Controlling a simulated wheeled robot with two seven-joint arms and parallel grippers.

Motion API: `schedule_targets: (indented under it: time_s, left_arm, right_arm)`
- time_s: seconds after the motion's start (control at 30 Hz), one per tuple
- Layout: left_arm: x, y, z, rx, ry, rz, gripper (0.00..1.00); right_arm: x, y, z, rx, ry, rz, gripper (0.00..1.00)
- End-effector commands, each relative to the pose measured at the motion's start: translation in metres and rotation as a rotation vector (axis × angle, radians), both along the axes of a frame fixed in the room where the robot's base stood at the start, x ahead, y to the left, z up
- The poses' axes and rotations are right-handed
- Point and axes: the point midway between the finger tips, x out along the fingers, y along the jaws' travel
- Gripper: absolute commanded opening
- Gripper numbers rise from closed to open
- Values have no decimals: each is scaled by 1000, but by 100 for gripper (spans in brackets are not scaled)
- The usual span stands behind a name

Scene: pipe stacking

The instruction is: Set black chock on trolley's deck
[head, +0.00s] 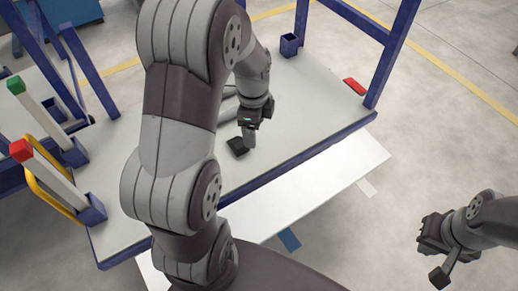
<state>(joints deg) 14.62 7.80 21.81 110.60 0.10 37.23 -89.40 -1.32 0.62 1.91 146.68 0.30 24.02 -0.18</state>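The black chock (237,146) is a small dark block low on the pale deck (290,125) of the blue-framed trolley, in the middle of the head view. It seems to rest on the deck. My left gripper (248,138) points down right beside it, its grey finger close to or touching the chock. My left arm hides part of the deck, and whether the fingers grip the chock cannot be told. My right gripper (436,252) is at the lower right, off the trolley, with its fingers apart and nothing visible between them.
Blue posts (395,50) rise from the deck's corners. Posts with a green cap (15,84) and a red cap (20,149) stand at the left near a yellow bar (55,185). A blue socket (290,44) and a red block (354,86) are at the back. The deck's right part is clear.

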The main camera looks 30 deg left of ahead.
Motion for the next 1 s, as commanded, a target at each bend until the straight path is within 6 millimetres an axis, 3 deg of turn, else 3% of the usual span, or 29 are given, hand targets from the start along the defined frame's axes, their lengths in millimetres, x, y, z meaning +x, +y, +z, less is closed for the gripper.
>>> schedule_targets:
  time_s: [0.03,0.13,0.2,0.33,0.47,0.87,0.9,1.0]
  left_arm:
    - [-13,-21,5,-9,-16,191,77]
    - [-41,-55,10,-42,-45,617,77]
    - [-60,-71,11,-67,-60,865,77]
    - [-84,-88,11,-104,-69,1167,77]
    - [-92,-92,10,-116,-69,1274,77]
    - [-93,-91,10,-115,-68,1279,77]
    - [-92,-91,10,-115,-68,1279,74]
    - [-92,-91,10,-115,-68,1279,43]
  right_arm:
    - [0,0,0,0,0,0,0]
    - [0,0,0,0,0,0,0]
    - [0,0,0,0,0,0,0]
    - [0,0,0,0,0,0,0]
    - [0,0,0,0,0,0,0]
    - [0,0,0,0,0,0,0]
    - [0,0,0,0,0,0,0]
    - [0,0,0,0,0,0,0]
